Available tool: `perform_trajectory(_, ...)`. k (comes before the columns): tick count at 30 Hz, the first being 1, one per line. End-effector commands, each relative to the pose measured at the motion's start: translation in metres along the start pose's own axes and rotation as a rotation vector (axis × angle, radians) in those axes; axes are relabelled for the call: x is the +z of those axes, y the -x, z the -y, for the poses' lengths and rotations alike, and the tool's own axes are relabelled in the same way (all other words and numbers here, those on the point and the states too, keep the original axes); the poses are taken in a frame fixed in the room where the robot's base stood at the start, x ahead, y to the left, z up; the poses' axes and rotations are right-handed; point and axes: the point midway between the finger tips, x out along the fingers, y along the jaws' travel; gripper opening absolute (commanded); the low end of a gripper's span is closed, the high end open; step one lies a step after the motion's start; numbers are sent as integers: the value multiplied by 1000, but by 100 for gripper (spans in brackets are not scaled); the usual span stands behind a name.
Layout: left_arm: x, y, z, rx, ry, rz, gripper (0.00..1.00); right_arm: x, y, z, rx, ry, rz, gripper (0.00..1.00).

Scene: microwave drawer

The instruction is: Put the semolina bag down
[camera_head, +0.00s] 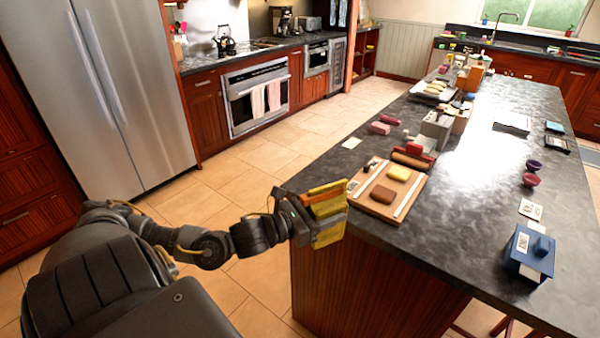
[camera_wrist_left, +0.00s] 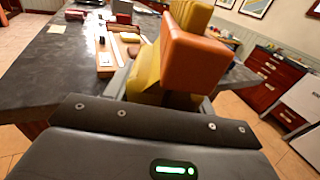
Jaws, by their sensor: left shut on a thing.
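My left gripper (camera_head: 330,214) is shut on a yellow and orange packet (camera_head: 326,205), which I take to be the semolina bag. No label is readable. It is held in the air at the near left edge of the dark kitchen island (camera_head: 440,224), just left of a wooden board. In the left wrist view the packet shows as an orange block (camera_wrist_left: 195,60) with yellow parts behind and beside it, rising from between the fingers. The fingertips are mostly hidden by it. My right gripper is not in view.
The wooden board (camera_head: 378,208) carries a brown block, a yellow block and pale strips. A red and brown roller-like item (camera_head: 412,159) lies behind it. A blue box (camera_head: 529,252) stands at the near right. The island top between them is mostly clear.

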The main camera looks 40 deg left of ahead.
Motion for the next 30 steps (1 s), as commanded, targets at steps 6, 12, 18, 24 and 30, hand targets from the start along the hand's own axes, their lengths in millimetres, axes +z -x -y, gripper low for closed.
perform_trajectory(6,-10,-7,74,-116,3,26,3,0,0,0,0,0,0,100)
perform_trajectory(12,-13,-11,114,-180,-2,43,3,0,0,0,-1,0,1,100)
perform_trajectory(18,-13,-13,126,-200,-4,52,3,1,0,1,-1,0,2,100)
perform_trajectory(24,-15,-12,123,-193,-6,46,3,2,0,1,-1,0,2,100)
perform_trajectory(30,-19,-8,118,-183,-9,33,3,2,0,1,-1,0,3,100)
